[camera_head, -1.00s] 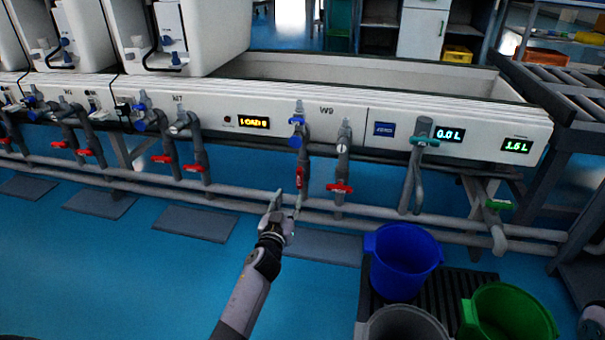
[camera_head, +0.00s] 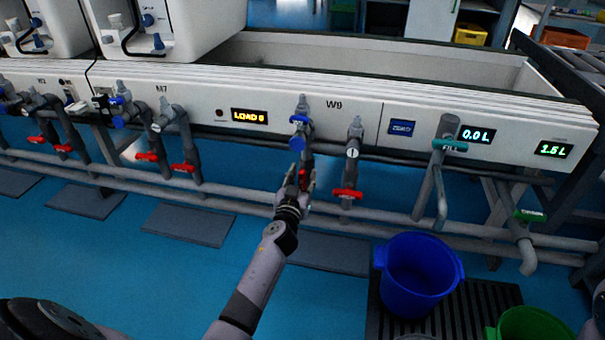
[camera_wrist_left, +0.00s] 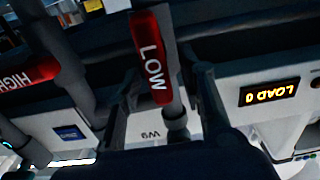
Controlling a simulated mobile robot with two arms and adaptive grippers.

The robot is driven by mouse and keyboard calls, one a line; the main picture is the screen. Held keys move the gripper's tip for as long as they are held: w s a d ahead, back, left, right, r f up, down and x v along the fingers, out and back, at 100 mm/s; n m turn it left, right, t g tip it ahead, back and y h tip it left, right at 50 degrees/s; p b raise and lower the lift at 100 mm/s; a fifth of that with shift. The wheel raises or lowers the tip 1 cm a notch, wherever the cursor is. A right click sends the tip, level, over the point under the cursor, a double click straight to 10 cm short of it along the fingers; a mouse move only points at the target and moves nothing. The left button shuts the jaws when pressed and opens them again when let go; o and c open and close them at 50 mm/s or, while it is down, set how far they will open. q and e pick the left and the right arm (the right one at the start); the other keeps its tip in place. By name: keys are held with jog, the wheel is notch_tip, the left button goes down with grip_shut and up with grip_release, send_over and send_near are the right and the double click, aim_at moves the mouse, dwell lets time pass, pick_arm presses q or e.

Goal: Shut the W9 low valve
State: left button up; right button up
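The W9 low valve has a red handle marked LOW (camera_wrist_left: 152,58), seen close up in the wrist view. It lies lengthwise along its pipe. In the head view only a bit of the red handle (camera_head: 304,178) shows, the rest covered by my left gripper (camera_head: 302,172). The gripper is open, with one finger on each side of the handle; in the wrist view gaps show between fingers and handle (camera_wrist_left: 165,95). The W9 label (camera_head: 334,104) is on the white panel above. My right gripper is not in view.
The red HIGH handle (camera_wrist_left: 28,75) is close beside; in the head view this handle (camera_head: 347,193) sits crosswise on its pipe. Horizontal pipes run below. A blue bucket (camera_head: 418,275) stands on the floor at right.

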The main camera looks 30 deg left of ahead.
pick_arm(q)
jog(key=shift+c, duration=0.4)
jog(key=c, duration=0.4)
grip_shut()
